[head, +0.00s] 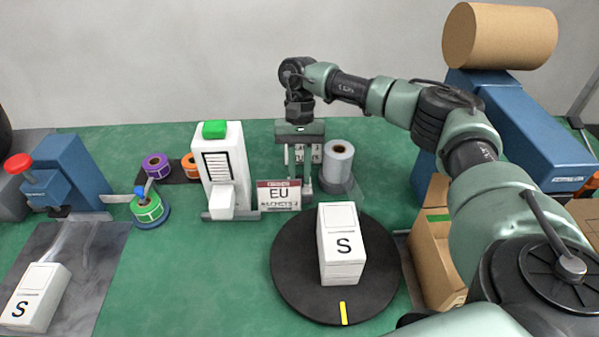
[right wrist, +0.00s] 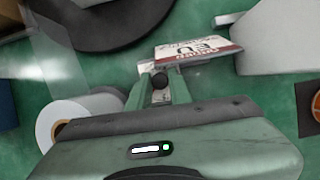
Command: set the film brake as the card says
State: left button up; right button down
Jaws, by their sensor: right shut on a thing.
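The order card (head: 278,196), with a red top band and "EU" in large letters, stands at the middle of the bench; its smaller print is hard to read. It also shows in the right wrist view (right wrist: 205,48). The clear film roll (head: 338,162) stands upright just behind and right of it. My right gripper (head: 297,178) points down between card and roll. In the right wrist view its fingers are shut on a small dark knob (right wrist: 160,81), apparently the film brake's. The brake's setting is hidden. My left gripper is not in view.
A black turntable (head: 300,292) with a yellow mark holds a white box marked S (head: 342,255). A white dispenser with a green top (head: 222,170) stands left of the card. An open carton (head: 432,265) is at right. Green bench is clear at front left of the turntable.

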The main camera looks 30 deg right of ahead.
jog(key=c, duration=1.3)
grip_release()
jog(key=shift+r, duration=0.1)
jog(key=b+v, duration=0.1)
jog(key=v, duration=0.6)
jog(key=shift+w+d+r, duration=0.1)
jog(key=shift+d+r, duration=0.05)
jog(key=shift+r, duration=0.2)
jog(key=shift+r, duration=0.1)
